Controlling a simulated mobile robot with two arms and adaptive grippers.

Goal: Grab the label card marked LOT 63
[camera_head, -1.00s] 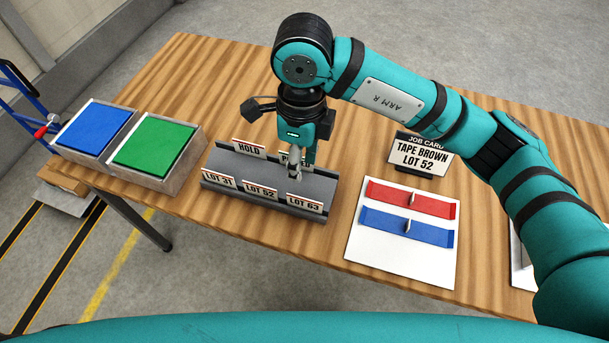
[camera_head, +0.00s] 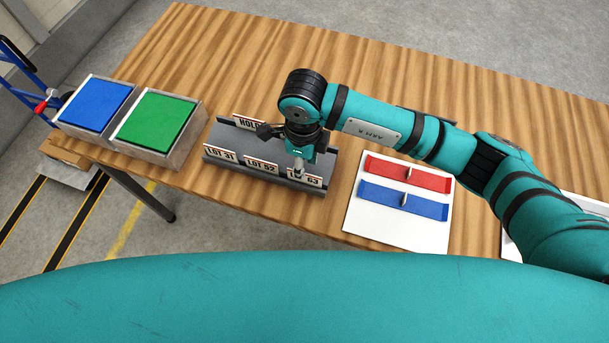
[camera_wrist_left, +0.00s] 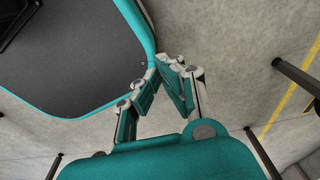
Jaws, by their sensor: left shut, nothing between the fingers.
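The label card LOT 63 (camera_head: 312,182) stands in the front row at the right end of a grey card rack (camera_head: 235,172). My right gripper (camera_head: 298,176) points down at this card, and its fingers cover the left part of the print. Whether the fingers touch or grip the card cannot be told. The cards LOT 31 (camera_head: 221,155) and LOT 52 (camera_head: 262,167) stand to its left in the same row. My left gripper (camera_wrist_left: 168,66) shows in the left wrist view, shut and empty above the grey floor, away from the rack.
A green-topped box (camera_head: 155,122) and a blue-topped box (camera_head: 97,105) stand left of the rack. A HOLD card (camera_head: 249,123) stands in the back row. A white board (camera_head: 395,222) with a red bar (camera_head: 409,172) and a blue bar (camera_head: 403,201) lies to the right.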

